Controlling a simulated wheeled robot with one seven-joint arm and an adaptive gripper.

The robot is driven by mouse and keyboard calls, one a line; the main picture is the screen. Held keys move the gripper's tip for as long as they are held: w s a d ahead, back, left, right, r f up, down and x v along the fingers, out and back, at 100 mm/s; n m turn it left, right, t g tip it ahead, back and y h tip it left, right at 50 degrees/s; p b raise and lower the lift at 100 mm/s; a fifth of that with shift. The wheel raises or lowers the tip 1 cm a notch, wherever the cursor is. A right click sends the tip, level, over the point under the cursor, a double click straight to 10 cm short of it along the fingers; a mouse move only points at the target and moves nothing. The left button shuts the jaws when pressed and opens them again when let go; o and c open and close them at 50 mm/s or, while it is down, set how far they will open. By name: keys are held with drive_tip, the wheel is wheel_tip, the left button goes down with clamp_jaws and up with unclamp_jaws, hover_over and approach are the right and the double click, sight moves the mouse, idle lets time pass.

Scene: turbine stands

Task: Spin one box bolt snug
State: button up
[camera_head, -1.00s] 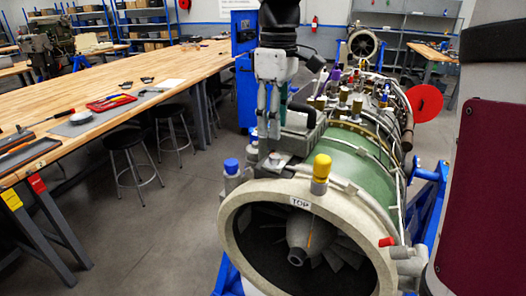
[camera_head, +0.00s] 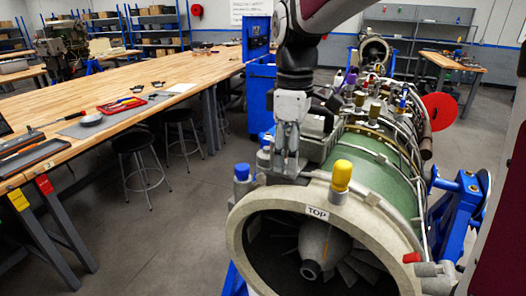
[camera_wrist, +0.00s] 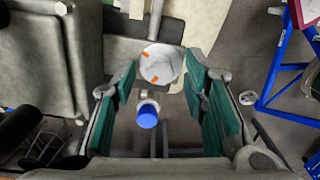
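My gripper (camera_head: 285,162) points down at the left side of the turbine engine (camera_head: 380,170), close to a grey box (camera_head: 318,145). In the wrist view my gripper (camera_wrist: 160,78) is open, with green pads on both sides. A pale round bolt head (camera_wrist: 161,63) with orange marks shows between the fingertips; I cannot tell whether the pads touch it. A blue-capped fitting (camera_wrist: 147,115) lies just below it in the wrist view, and its cap also shows left of my gripper in the head view (camera_head: 242,172). The bolt is hard to make out in the head view.
A yellow-capped fitting (camera_head: 342,176) stands on the engine's front ring (camera_head: 240,225), right of my gripper. Blue stand parts (camera_head: 462,200) hold the engine. A long wooden bench (camera_head: 130,85) with tools and black stools (camera_head: 135,142) are at the left. Open floor lies between.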

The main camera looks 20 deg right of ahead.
drive_tip(key=shift+f, duration=0.35)
idle(0.5)
clamp_jaws()
drive_tip(key=m+p, duration=0.2)
drive_tip(key=shift+s+r+m+p, duration=0.2)
drive_tip(key=shift+s+m+p, duration=0.1)
drive_tip(key=shift+m, duration=0.1)
drive_tip(key=m+p, duration=0.3)
drive_tip(key=m, duration=0.3)
drive_tip(key=shift+f, duration=0.1)
drive_tip(key=shift+w+f+m, duration=0.15)
drive_tip(key=shift+w+m, duration=0.1)
drive_tip(key=shift+m, duration=0.25)
drive_tip(key=shift+o, duration=0.5)
unclamp_jaws()
drive_tip(key=shift+o, duration=0.8)
